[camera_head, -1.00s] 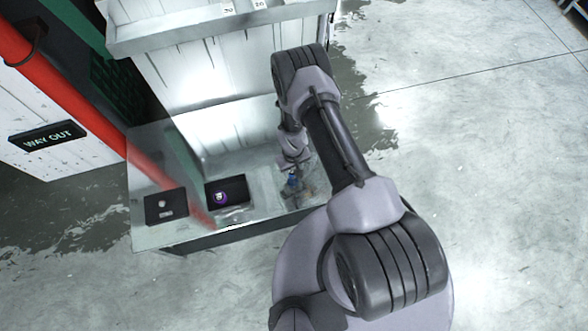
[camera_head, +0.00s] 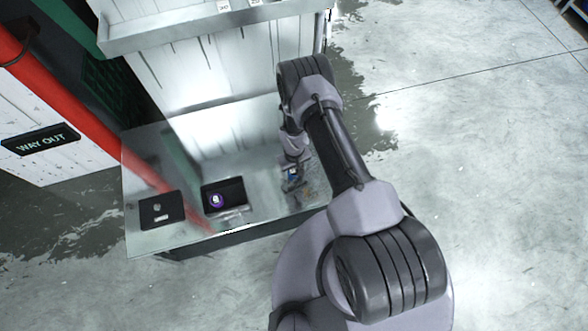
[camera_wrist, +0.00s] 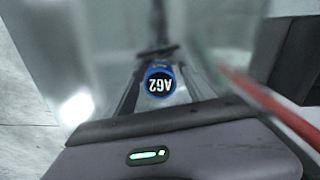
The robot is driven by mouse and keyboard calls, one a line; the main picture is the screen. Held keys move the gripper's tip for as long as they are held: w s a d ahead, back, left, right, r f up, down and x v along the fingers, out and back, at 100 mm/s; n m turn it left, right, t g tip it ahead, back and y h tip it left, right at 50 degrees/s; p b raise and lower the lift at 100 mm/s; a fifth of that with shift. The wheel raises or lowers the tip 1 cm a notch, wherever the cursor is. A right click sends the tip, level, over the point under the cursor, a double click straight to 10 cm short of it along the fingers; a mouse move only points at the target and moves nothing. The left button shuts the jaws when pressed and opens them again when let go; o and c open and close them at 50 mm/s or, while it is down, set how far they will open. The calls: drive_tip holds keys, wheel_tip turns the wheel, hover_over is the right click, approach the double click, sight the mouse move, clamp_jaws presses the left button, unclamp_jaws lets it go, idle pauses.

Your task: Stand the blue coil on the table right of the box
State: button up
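The blue coil (camera_wrist: 159,82), its white-on-black face reading A62, sits between the fingers of my gripper (camera_wrist: 160,72) in the wrist view. The fingers lie against its sides, with the labelled face towards the camera. In the head view the blue coil (camera_head: 292,174) shows small beneath my gripper (camera_head: 293,180), over the right part of the table (camera_head: 262,200). I cannot tell whether its underside touches the tabletop. The black box (camera_head: 238,204) lies left of my gripper, with a purple-rimmed coil (camera_head: 216,200) inside.
A black panel (camera_head: 161,210) with small pale items lies left of the box. A pale upright panel (camera_head: 215,80) rises behind the table. A red pipe (camera_head: 75,95) and a WAY OUT sign (camera_head: 41,139) are at the left. Open floor lies to the right.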

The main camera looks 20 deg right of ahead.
wheel_tip(320, 180, up, 12)
drive_tip(key=p, duration=0.5)
wheel_tip(320, 180, up, 32)
drive_tip(key=m+t, duration=0.2)
drive_tip(key=m, duration=0.1)
hover_over(294, 171)
drive_tip(key=w, duration=0.4)
drive_tip(key=s+a+r+m+t+y, duration=0.1)
drive_tip(key=s+r, duration=0.3)
drive_tip(key=r, duration=0.4)
drive_tip(key=s+a+r+m+t, duration=0.1)
drive_tip(key=s+r, duration=0.4)
drive_tip(key=r, duration=0.2)
drive_tip(key=s+a+r+t, duration=0.1)
drive_tip(key=s+r, duration=0.2)
drive_tip(key=s, duration=0.4)
drive_tip(key=s+a+r+m+y, duration=0.1)
drive_tip(key=s+r, duration=0.2)
drive_tip(key=s, duration=0.4)
drive_tip(key=shift+r+m+t, duration=0.3)
drive_tip(key=shift+r+t, duration=0.1)
